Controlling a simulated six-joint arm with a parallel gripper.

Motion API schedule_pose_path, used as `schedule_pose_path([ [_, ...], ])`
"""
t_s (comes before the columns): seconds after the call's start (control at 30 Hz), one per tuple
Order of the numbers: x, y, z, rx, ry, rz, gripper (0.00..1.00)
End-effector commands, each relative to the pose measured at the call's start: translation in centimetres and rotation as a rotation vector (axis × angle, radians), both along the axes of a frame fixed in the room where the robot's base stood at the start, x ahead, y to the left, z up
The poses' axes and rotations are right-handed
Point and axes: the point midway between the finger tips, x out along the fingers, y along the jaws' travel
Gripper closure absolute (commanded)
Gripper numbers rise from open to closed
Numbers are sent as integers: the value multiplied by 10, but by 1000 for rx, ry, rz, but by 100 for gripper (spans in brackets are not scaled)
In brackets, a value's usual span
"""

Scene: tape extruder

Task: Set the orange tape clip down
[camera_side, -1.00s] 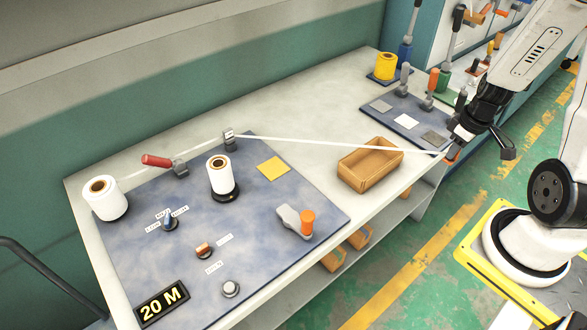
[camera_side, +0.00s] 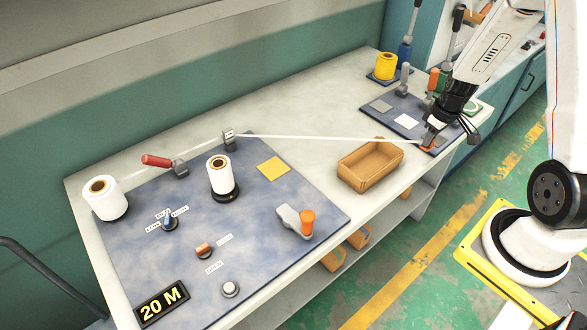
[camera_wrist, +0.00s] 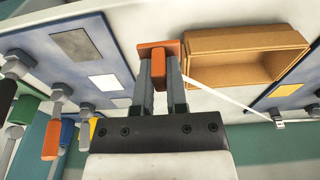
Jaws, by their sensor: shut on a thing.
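The orange tape clip (camera_side: 428,147) is at the front edge of the small slate board at the right of the table. My gripper (camera_side: 431,137) points down and is shut on it. In the wrist view, the clip (camera_wrist: 159,50) shows between my two grey fingertips (camera_wrist: 160,78). The white tape (camera_side: 320,138) runs taut from the clip to a small grey guide block (camera_side: 229,140) on the large blue board. I cannot tell whether the clip touches the surface below.
A brown wooden tray (camera_side: 358,182) stands just left of my gripper and also shows in the wrist view (camera_wrist: 190,70). The small slate board (camera_side: 385,115) carries flat squares. Tools with upright handles (camera_wrist: 60,105) stand close by. A yellow spool (camera_side: 385,66) stands behind.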

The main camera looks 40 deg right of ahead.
Motion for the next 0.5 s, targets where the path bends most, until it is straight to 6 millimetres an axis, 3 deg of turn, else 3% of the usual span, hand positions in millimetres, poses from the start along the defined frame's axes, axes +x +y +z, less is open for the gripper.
schedule_pose_path([
  [0.5,32,-18,-44,0,-1,0,100],
])
